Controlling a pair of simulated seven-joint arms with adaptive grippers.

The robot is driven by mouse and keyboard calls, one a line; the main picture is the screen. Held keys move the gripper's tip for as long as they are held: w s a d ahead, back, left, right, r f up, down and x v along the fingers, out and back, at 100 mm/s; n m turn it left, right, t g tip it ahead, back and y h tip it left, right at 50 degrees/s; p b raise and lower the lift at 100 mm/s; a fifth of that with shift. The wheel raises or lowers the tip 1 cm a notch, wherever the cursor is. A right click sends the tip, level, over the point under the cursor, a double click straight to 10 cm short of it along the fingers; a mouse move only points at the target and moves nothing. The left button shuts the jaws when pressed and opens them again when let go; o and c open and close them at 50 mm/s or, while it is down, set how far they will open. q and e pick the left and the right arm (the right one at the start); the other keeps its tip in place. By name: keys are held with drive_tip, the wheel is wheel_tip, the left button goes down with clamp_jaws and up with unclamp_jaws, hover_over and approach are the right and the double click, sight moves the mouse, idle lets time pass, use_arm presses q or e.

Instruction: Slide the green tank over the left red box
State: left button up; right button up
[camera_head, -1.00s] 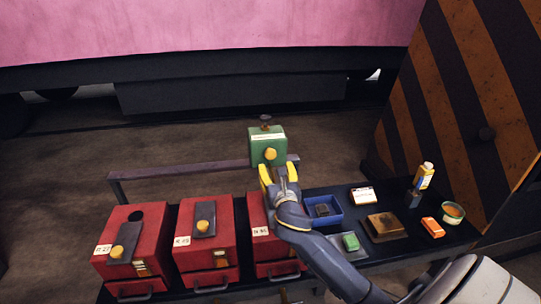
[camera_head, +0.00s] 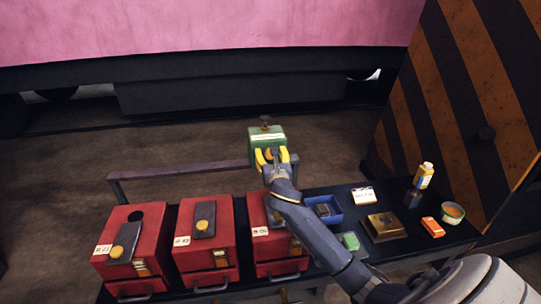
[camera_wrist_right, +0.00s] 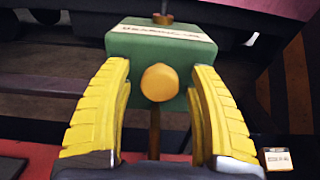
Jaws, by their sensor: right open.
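The left red box (camera_head: 129,242) stands at the left end of the dark table, with a dark round hole and a grey plate with a yellow knob on top. My left gripper is not in view.
The middle red box (camera_head: 206,250) and the right red box (camera_head: 262,235), partly hidden by my arm, stand beside it. A rail (camera_head: 180,170) runs behind the boxes. A blue tray (camera_head: 335,217), brown box (camera_head: 385,227) and small items lie to the right.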

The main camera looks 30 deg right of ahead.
drive_tip(key=shift+c, duration=0.3)
clamp_jaws()
